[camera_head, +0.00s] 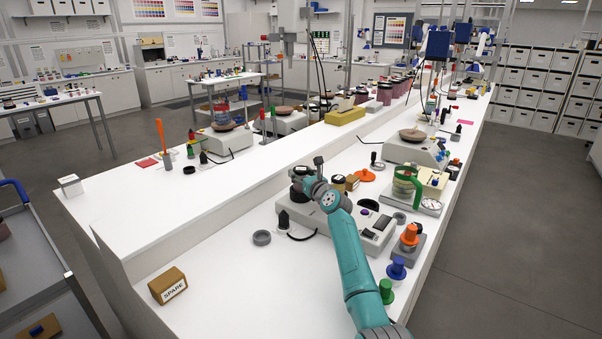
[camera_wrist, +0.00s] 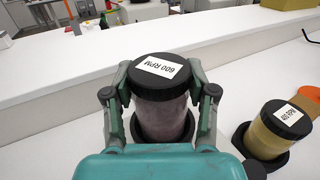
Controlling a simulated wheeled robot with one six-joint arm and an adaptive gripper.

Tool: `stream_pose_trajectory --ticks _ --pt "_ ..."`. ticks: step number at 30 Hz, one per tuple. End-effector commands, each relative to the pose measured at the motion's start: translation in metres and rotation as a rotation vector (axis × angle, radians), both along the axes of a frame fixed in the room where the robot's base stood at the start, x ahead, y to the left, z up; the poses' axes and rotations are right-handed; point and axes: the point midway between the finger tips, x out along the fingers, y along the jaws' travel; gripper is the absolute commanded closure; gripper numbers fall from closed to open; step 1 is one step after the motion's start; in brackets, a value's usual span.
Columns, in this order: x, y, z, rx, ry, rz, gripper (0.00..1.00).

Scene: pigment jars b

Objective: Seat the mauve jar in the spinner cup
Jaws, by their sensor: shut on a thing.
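The mauve jar (camera_wrist: 165,118) has a black lid marked 600 RPM. It stands upright between the fingers of my gripper (camera_wrist: 162,112), which are shut on its sides. A dark rim shows around the jar's base, and my gripper's palm hides the lower front. In the head view my gripper (camera_head: 308,186) is over the left end of a grey machine (camera_head: 335,218) with a small display. A dark round part (camera_head: 298,192) shows beneath it there, likely the spinner cup. I cannot tell how deep the jar sits in it.
A yellow jar (camera_wrist: 272,138) marked 400 RPM stands in a black ring close on the right. An orange disc (camera_head: 364,175) lies beyond it. A grey ring (camera_head: 262,238) and a SPARE box (camera_head: 168,286) are at the left. The bench's left front is mostly clear.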

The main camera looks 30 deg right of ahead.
Motion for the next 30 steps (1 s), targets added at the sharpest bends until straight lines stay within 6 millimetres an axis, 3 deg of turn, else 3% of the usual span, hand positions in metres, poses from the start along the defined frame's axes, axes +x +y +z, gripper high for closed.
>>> stream_pose_trajectory --ticks 29,30 --pt "0.0 0.0 -0.02 0.0 -0.001 0.0 0.81" --pt "0.0 0.0 -0.02 0.0 -0.001 0.0 0.41"
